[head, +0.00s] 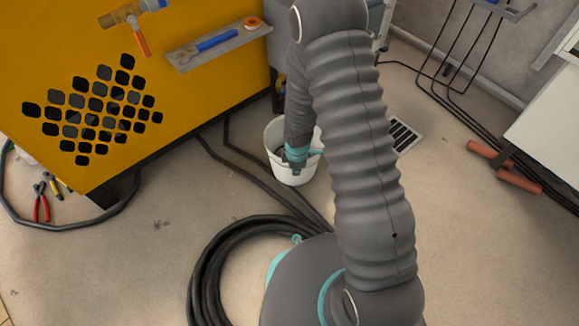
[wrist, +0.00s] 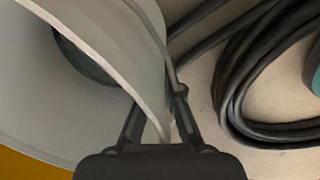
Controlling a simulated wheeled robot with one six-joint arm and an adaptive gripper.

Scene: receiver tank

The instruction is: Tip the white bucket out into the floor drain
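The white bucket (head: 293,175) stands on the floor in front of the yellow machine, seemingly upright. In the wrist view its pale wall (wrist: 110,45) fills the upper left, with a dark patch low inside. My gripper (head: 296,153) is at the bucket's rim. In the wrist view my gripper (wrist: 157,115) has one finger inside and one outside the wall, and it looks closed on the rim. The floor drain (head: 404,137), a dark slotted grate in a pale frame, lies to the right of the bucket, partly hidden by my arm.
A coiled black hose (head: 212,270) lies near my base. The yellow machine (head: 60,60) stands at the left, with a tool shelf (head: 220,48) on its side. Red-handled pliers (head: 41,205) lie at the left. Orange-brown cylinders (head: 505,170) and a white cabinet (head: 548,130) are at the right.

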